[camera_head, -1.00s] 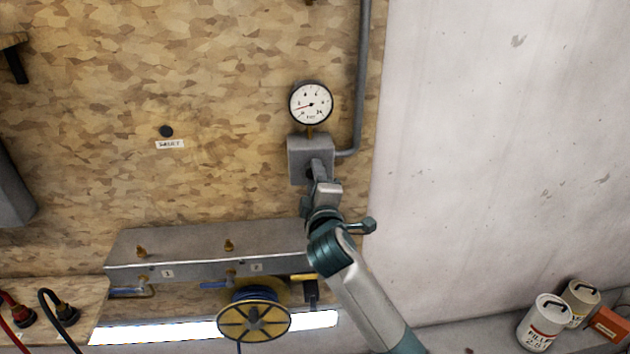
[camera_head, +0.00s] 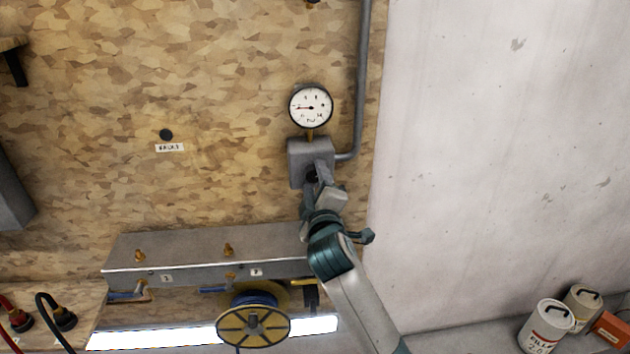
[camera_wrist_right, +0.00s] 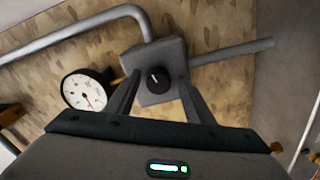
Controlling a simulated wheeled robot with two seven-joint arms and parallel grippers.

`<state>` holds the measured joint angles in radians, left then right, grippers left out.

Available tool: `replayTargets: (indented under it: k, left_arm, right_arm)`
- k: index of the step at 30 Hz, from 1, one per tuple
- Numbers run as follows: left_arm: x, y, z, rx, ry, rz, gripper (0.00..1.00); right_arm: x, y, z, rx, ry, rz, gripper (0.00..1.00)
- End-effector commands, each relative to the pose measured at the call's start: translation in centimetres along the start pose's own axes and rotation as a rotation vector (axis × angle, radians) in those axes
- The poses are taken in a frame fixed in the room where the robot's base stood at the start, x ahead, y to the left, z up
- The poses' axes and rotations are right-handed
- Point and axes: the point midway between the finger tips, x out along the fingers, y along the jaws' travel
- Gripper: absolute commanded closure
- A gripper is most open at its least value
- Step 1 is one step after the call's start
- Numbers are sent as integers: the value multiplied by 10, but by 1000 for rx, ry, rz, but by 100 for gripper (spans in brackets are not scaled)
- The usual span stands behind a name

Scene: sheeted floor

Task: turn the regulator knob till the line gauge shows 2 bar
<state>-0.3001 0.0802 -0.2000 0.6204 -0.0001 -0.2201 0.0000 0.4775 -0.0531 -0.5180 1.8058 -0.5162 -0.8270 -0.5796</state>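The regulator is a grey box (camera_head: 297,160) on the wood-chip wall, with a pipe at its right. Its round black knob (camera_wrist_right: 159,80), with a pale mark, shows in the right wrist view; my gripper mostly hides it in the head view. The white line gauge (camera_head: 311,107) stands above the box, its needle pointing almost straight left; the numbers are too small to read surely. It also shows in the wrist view (camera_wrist_right: 86,92). My right gripper (camera_wrist_right: 161,86) is at the knob, one finger on each side, with visible gaps. My left gripper is out of view.
A grey pipe (camera_head: 363,70) runs up beside the gauge. Below are a metal shelf (camera_head: 190,252) with brass fittings and a yellow reel (camera_head: 253,325). White cans (camera_head: 546,328) stand at the lower right. The pale wall at right is bare.

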Motion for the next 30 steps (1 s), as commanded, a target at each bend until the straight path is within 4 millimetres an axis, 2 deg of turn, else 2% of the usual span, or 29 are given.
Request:
replayTargets:
  k: [11,17,23,30]
  left_arm:
    - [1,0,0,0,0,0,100]
    - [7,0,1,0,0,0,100]
    - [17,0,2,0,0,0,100]
    - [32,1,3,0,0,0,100]
  right_arm:
    - [-2,1,0,0,1,3,52]
    - [-16,-1,0,0,1,2,52]
    - [-44,-2,1,1,1,3,52]
    - [-90,-2,1,2,2,3,52]
